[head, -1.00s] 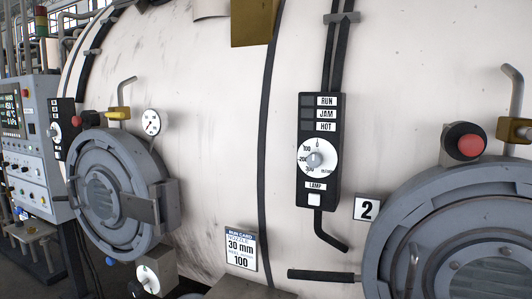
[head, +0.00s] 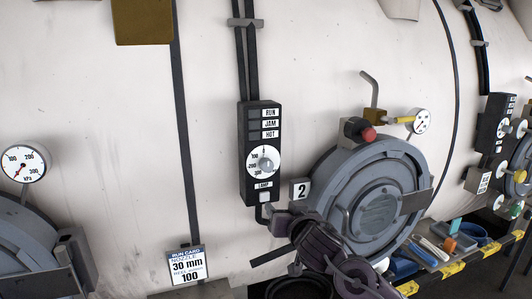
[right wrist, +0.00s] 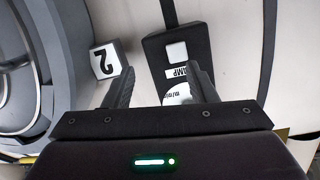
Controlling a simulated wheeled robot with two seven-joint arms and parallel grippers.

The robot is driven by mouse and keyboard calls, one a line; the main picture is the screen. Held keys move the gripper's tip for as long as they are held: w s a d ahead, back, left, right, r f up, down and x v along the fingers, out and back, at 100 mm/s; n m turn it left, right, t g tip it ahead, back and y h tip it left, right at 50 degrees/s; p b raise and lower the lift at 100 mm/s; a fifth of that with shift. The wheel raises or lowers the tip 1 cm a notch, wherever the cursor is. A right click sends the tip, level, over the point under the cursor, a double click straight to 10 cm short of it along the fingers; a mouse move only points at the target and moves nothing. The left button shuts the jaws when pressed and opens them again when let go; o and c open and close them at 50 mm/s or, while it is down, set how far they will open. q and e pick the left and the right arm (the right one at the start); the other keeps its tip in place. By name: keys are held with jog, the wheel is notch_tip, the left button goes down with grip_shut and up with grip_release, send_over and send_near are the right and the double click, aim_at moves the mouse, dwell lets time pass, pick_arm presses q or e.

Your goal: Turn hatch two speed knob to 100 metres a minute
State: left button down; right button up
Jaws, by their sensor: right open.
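The hatch two control box (head: 244,150) is black and mounted on the pale vessel wall, with RUN, JAM and HOT labels above a white dial. The speed knob (head: 264,163) is a small grey knob in that dial, with 100, 200 and 300 on its left; its exact setting is too small to read. My right gripper (head: 270,212) is open and empty, just below the box. In the right wrist view its fingers (right wrist: 162,88) point towards the box, and the dial (right wrist: 176,97) shows partly, its knob hidden. My left gripper is not in view.
The number 2 plate (head: 300,189) and round hatch (head: 375,205) stand right of the box, with a red button (head: 369,134) above. A run card (head: 187,265) reads 30 mm and 100. A cluttered shelf (head: 452,269) lies lower right.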

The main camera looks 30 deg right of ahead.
jog(key=t, duration=0.2)
send_near(269, 166)
jog(key=d+x, duration=0.1)
jog(key=x, duration=0.1)
jog(key=p+x, duration=0.1)
jog(key=x, duration=0.1)
jog(key=p+x, duration=0.1)
jog(key=x, duration=0.1)
jog(key=a+p+x, duration=0.1)
jog(key=x, duration=0.1)
jog(key=shift+w+d+r, duration=0.1)
jog(key=shift+w+r, duration=0.1)
jog(key=shift+w, duration=0.2)
jog(key=shift+w+d+f, duration=0.1)
jog(key=shift+w+d, duration=0.05)
jog(key=shift+w, duration=0.25)
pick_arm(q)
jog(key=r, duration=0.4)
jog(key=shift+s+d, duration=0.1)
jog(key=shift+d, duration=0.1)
pick_arm(e)
jog(key=shift+f, duration=0.1)
jog(key=c, duration=1)
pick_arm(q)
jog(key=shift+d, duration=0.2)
